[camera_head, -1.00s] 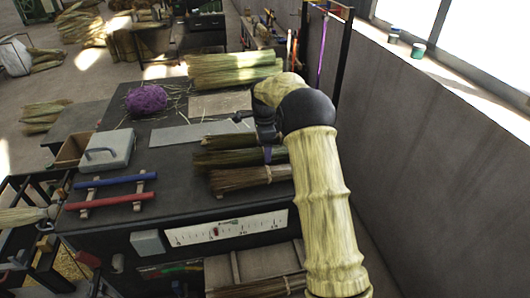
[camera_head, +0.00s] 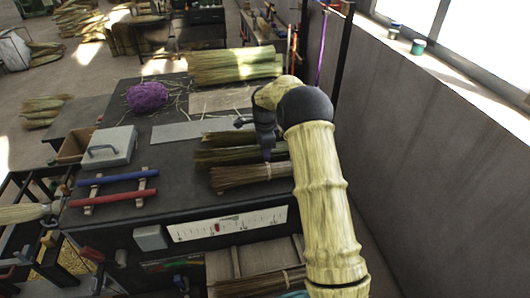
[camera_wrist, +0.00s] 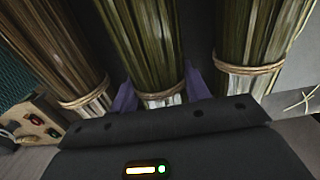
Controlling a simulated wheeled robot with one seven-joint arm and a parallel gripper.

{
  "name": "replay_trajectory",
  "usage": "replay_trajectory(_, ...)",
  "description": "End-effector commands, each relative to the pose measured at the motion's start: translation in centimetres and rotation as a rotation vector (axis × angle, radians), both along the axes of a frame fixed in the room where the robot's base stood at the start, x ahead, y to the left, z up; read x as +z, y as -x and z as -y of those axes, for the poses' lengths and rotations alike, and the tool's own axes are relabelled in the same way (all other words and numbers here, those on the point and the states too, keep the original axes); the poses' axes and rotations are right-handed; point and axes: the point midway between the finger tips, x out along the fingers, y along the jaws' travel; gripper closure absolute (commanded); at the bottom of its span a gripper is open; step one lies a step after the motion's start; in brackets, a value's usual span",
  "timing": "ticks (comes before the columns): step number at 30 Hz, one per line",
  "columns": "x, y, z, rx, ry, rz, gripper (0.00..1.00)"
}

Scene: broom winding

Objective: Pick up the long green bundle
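Three bound bundles lie side by side at the right of the dark worktable in the head view. The middle, dark green bundle (camera_head: 222,157) lies between a tan one (camera_head: 240,176) nearer me and another greenish one (camera_head: 225,138) behind. My gripper (camera_head: 267,155) points down over their right part. In the wrist view my gripper's purple fingers (camera_wrist: 160,92) stand apart on either side of the green bundle (camera_wrist: 148,45), near its tan binding. The tan bundle (camera_wrist: 55,50) is left of them and the other greenish bundle (camera_wrist: 255,40) is right. The fingertips are hidden between the bundles.
Longer pale green bundles (camera_head: 235,66) lie at the table's back. A purple twine heap (camera_head: 148,96), a grey box (camera_head: 105,147) and blue and red rods (camera_head: 113,190) are at left. A grey plate (camera_head: 190,131) lies behind the bundles. A wall (camera_head: 430,150) bounds the right.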

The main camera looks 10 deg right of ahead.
Motion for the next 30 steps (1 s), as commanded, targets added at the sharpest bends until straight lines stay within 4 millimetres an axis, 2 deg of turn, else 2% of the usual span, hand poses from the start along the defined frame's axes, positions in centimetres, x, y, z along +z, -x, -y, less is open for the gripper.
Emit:
replay_trajectory(10, 0.2, 0.0, 0.0, 0.000, 0.000, 0.001, 0.77)
replay_trajectory(14, 1.0, -0.1, 0.0, 0.000, 0.001, 0.004, 0.77)
replay_trajectory(17, 2.4, -0.1, -0.1, 0.000, 0.000, 0.006, 0.77)
replay_trajectory(24, 7.2, -0.1, 0.0, 0.000, 0.000, 0.006, 0.77)
replay_trajectory(30, 9.7, -0.1, 0.0, -0.001, 0.001, 0.002, 0.77)
